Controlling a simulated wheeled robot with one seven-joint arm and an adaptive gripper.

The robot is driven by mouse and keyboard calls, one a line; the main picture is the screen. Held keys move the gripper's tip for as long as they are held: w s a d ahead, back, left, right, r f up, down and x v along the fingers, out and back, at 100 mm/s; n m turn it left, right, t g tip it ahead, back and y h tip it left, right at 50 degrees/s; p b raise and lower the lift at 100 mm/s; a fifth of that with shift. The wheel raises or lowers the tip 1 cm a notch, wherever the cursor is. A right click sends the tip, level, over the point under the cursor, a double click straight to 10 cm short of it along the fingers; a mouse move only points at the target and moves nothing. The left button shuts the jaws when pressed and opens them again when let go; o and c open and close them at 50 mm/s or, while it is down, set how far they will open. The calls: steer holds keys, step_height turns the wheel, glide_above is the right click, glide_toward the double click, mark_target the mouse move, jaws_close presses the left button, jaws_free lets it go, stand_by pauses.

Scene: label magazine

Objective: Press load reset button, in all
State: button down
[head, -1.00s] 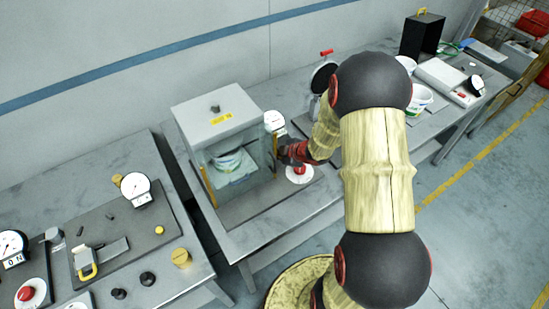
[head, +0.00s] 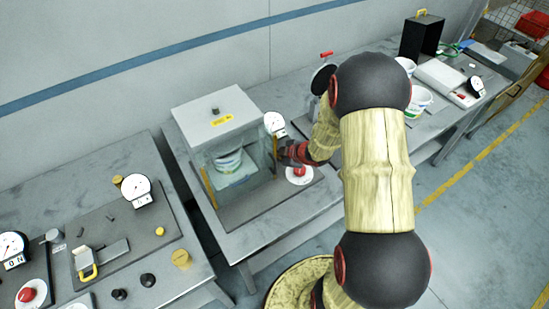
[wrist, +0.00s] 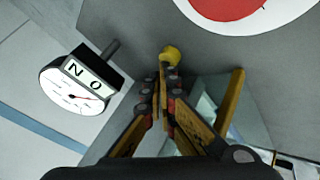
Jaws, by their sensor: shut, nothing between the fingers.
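A red button (head: 299,171) on a white round disc sits on the middle bench, right of a glass-sided box. In the wrist view part of the red button (wrist: 222,6) and its white disc show at the top edge. No label on it is readable. My gripper (head: 284,152) is between the box and the button, just left of the button and apart from it in the picture. In the wrist view my gripper (wrist: 165,78) has its fingers closed together with nothing between them. A small yellow knob (wrist: 170,56) shows just beyond the fingertips.
The glass box (head: 216,125) holds a white tub and stands close to my gripper. A dial gauge (head: 274,123) is behind it, with an ON sign (wrist: 87,75) in the wrist view. Another red button (head: 28,295) is on the left bench; white tubs (head: 418,101) stand right.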

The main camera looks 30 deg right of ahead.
steer(key=shift+r+p, duration=0.4)
steer(key=shift+r, duration=0.15)
steer(key=shift+r, duration=0.1)
step_height(320, 180, up, 5)
steer(key=p, duration=0.4)
steer(key=shift+p, duration=0.35)
steer(key=shift+s, duration=0.1)
stand_by(0.4)
